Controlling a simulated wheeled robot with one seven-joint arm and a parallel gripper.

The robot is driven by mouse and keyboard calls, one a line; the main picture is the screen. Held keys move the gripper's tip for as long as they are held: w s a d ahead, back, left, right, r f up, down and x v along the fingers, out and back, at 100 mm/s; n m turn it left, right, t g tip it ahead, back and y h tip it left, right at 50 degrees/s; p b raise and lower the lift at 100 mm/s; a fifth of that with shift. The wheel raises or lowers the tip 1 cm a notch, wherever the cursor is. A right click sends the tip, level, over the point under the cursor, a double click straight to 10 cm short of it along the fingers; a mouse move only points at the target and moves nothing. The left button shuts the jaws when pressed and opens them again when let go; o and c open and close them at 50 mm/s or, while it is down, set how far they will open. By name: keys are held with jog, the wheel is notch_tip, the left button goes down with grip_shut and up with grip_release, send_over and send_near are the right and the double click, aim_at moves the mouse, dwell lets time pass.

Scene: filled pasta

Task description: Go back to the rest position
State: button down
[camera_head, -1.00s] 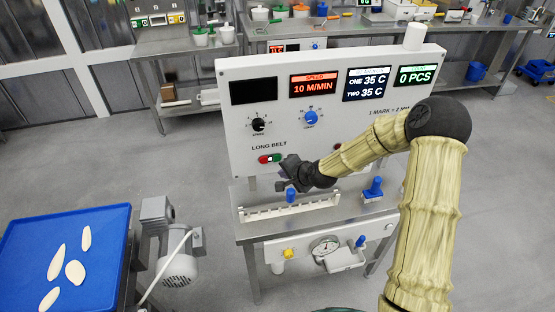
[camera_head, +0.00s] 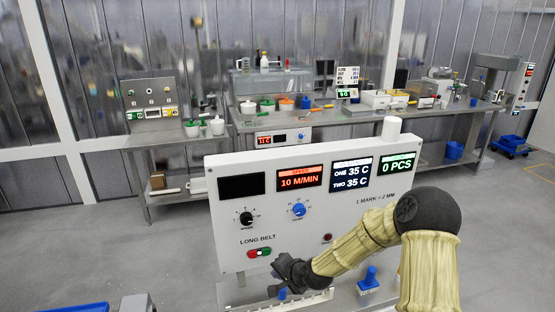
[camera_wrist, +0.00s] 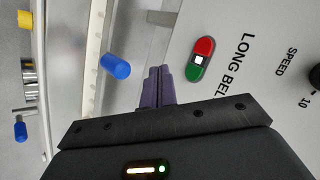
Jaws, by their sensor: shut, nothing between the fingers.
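My gripper (camera_head: 279,276) is in front of the lower left of the white control panel (camera_head: 228,220), below the LONG BELT label. In the wrist view its two dark purple fingers (camera_wrist: 158,86) are together with nothing between them. The fingertips appear close to the red and green button (camera_wrist: 201,60), which also shows in the head view (camera_head: 259,253); I cannot tell the exact gap. A blue knob (camera_wrist: 115,66) is beside the fingers. My arm reaches in from the right and is bent at the elbow.
A second blue knob (camera_head: 369,278) stands on the machine's ledge to the right. The panel displays read 10 M/MIN, 35 C and 0 PCS. Behind are steel benches (camera_head: 170,140) with pots and a scale. Open grey floor (camera_head: 90,240) lies at left.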

jog(key=s+d+r+n+g+h, duration=0.1)
jog(key=s+d+r+n+h, duration=0.1)
jog(key=s+d, duration=0.3)
jog(key=s+d+r+n+g+h, duration=0.2)
jog(key=s+d+r, duration=0.3)
jog(key=s, duration=0.6)
jog(key=s+d+r+n+g+h, duration=0.1)
jog(key=s+d+r+n+h, duration=0.1)
jog(key=s+d, duration=0.4)
notch_tip(320, 180, up, 2)
jog(key=s+n, duration=0.1)
jog(key=s, duration=0.1)
jog(key=shift+s+g, duration=0.35)
jog(key=shift+g, duration=0.05)
jog(key=shift+w+r, duration=0.1)
